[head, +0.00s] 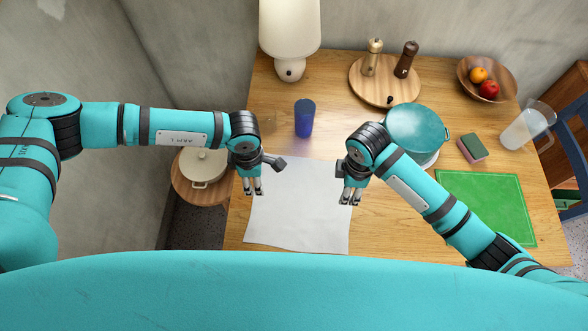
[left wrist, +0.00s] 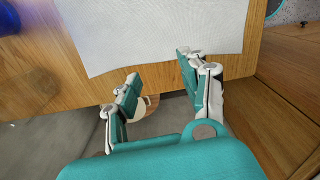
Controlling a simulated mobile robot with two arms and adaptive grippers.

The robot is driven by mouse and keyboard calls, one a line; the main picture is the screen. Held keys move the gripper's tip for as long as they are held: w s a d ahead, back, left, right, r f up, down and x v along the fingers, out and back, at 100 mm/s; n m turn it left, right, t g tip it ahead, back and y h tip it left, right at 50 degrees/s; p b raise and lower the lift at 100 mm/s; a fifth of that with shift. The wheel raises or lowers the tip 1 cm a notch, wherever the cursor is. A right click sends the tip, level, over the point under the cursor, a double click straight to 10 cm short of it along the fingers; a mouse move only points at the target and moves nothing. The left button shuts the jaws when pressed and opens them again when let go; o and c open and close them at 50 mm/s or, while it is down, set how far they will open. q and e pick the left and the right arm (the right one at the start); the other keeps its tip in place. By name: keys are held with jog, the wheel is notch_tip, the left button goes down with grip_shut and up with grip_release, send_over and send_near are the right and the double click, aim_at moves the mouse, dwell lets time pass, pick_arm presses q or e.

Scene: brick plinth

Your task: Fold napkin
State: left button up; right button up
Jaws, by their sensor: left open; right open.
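A white napkin (head: 298,215) lies flat and spread out on the wooden table, near its front edge. It also fills the top of the left wrist view (left wrist: 150,30). My left gripper (head: 252,191) is open and empty, above the napkin's left edge in the head view. In the left wrist view its two fingers (left wrist: 158,66) are spread apart near a napkin edge, with nothing between them. My right gripper (head: 350,200) is open and empty, over the napkin's right edge. The heights of both grippers above the cloth are hard to tell.
A blue cup (head: 304,118) stands just behind the napkin. A teal pot (head: 415,132) and a green board (head: 490,205) are to the right. A lamp (head: 290,30) and a round board (head: 372,92) with two mills stand at the back.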

pick_arm(q)
notch_tip(320, 180, down, 6)
jog(key=shift+s+f, duration=0.1)
jog(key=shift+s, duration=0.05)
pick_arm(e)
jog(key=f, duration=0.6)
jog(key=shift+s+f, duration=0.15)
jog(key=shift+s, duration=0.1)
pick_arm(q)
jog(key=shift+f, duration=0.65)
pick_arm(e)
jog(key=shift+f, duration=0.65)
pick_arm(q)
jog(key=shift+f, duration=0.2)
pick_arm(e)
jog(key=shift+f, duration=0.2)
pick_arm(q)
jog(key=c, duration=0.5)
pick_arm(e)
jog(key=c, duration=0.5)
pick_arm(q)
grip_shut()
pick_arm(e)
jog(key=shift+d, duration=0.1)
grip_shut()
pick_arm(q)
jog(key=shift+s, duration=0.1)
